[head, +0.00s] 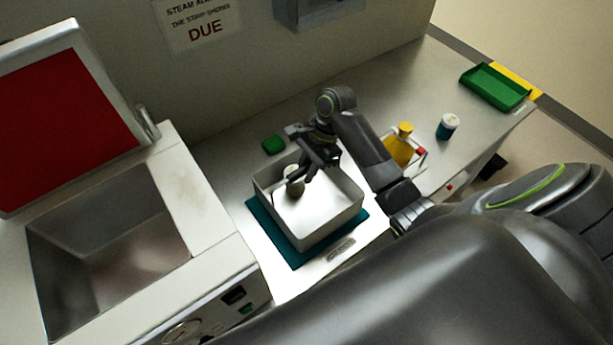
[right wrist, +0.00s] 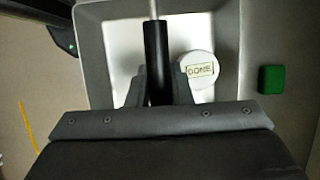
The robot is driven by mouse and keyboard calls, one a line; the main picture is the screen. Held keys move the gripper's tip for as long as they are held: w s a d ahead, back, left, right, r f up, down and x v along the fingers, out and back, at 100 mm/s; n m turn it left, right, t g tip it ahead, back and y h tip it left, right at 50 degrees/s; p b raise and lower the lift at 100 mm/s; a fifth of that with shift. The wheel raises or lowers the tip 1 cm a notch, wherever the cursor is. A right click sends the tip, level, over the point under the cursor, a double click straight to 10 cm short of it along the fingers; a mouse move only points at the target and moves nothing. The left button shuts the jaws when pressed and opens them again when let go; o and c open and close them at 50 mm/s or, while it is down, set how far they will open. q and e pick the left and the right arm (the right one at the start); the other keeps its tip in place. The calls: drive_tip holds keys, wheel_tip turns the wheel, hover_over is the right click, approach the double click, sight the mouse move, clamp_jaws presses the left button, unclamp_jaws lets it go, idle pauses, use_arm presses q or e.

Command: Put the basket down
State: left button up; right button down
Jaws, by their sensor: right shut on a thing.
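The basket (head: 335,222) is a pale, square, open-topped box over a teal mat (head: 293,250) on the steel counter. I cannot tell whether its base touches the mat. Its pale wall also shows in the right wrist view (right wrist: 105,60). My right gripper (head: 310,172) is above the basket and shut on its black handle grip (right wrist: 157,62), from which a thin metal rod runs on. A round white-lidded jar marked DONE (right wrist: 198,70) stands inside the basket, beside the grip. My left gripper is not in view.
A steel basin (head: 110,240) with a raised red-faced lid (head: 65,120) stands at left. A green block (head: 273,145) lies behind the basket. Right of my arm are a yellow bottle (head: 398,150), a white-capped jar (head: 448,126) and a green tray (head: 494,88). Counter between jar and tray is clear.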

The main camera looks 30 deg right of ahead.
wheel_tip(320, 180, down, 3)
drive_tip(key=c, duration=1.3)
unclamp_jaws()
drive_tip(key=v, duration=0.7)
drive_tip(key=shift+b, duration=0.35)
drive_tip(key=p+v, duration=0.1)
drive_tip(key=v, duration=0.3)
drive_tip(key=shift+r, duration=0.15)
drive_tip(key=shift+d+r+p, duration=0.2)
drive_tip(key=shift+r+p, duration=0.15)
drive_tip(key=shift+p, duration=0.05)
drive_tip(key=shift+f, duration=0.1)
